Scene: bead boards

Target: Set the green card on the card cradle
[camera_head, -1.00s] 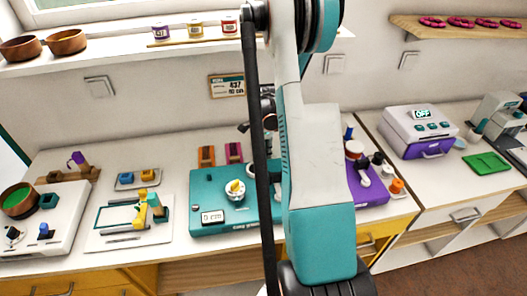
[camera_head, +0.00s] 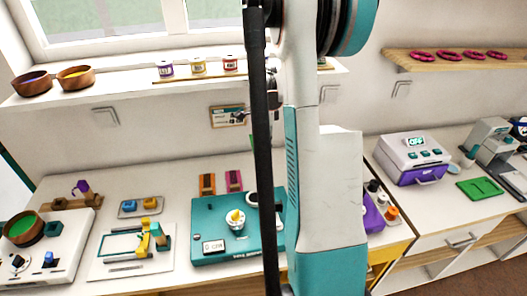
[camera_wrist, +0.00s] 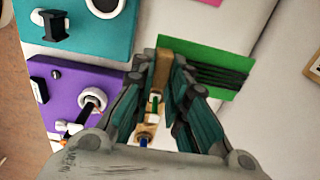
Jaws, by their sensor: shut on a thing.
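The green card (camera_wrist: 206,58) shows in the wrist view as a flat green rectangle at my fingertips, with dark stripes across its right part. My gripper (camera_wrist: 164,70) is shut on it, with a brown piece between the fingers that may be part of the card. In the head view only a small green edge (camera_head: 251,141) shows beside my arm, near the wall; the gripper itself is mostly hidden behind my arm. I cannot tell for sure which object is the card cradle. A wooden stand (camera_head: 62,203) holding a purple piece is at the left.
The teal box (camera_head: 213,217) and the purple box (camera_head: 374,216) stand on the counter, partly behind my arm. Orange (camera_head: 207,184) and pink (camera_head: 234,181) pieces lie behind the teal box. A green tray (camera_head: 480,188) lies at the right. A sign (camera_head: 226,117) hangs on the wall.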

